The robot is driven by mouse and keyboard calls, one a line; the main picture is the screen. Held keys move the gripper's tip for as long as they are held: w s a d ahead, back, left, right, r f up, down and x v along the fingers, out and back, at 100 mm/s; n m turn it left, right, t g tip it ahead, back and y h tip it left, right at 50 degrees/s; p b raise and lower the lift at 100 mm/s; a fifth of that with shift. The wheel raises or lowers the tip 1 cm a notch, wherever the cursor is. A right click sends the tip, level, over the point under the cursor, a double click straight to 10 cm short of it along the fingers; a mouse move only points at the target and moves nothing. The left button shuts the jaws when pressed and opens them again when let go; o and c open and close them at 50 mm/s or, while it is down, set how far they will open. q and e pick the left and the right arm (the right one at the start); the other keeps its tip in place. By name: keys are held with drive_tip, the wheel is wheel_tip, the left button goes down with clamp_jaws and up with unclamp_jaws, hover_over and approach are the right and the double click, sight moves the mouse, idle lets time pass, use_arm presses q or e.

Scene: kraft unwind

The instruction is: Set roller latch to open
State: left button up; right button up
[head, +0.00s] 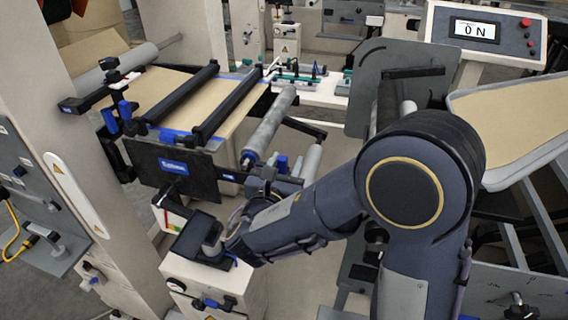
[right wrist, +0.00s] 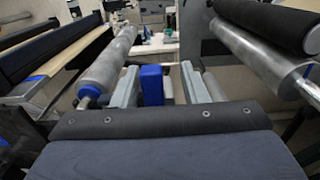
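A blue block (right wrist: 152,85), which looks like the roller latch, stands upright between the fingers of my right gripper (right wrist: 159,67) in the right wrist view. The two grey fingers are spread apart, with a gap showing on the block's right side. Blue parts (head: 281,163) also show near the roller ends in the head view, where my right arm reaches in from the right. The gripper's fingertips are hard to make out there. I cannot tell the latch's position. My left gripper is not in view.
A grey roller (head: 270,125) with a blue end lies left of the gripper, and another roller (right wrist: 265,55) is on its right in the wrist view. A dark panel (head: 172,172) stands at the left.

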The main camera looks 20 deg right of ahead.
drive_tip(key=shift+a, duration=0.1)
drive_tip(key=shift+s+a, duration=0.15)
drive_tip(key=shift+s, duration=0.05)
drive_tip(key=b+v, duration=0.1)
drive_tip(key=v, duration=0.6)
drive_tip(key=shift+s, duration=0.1)
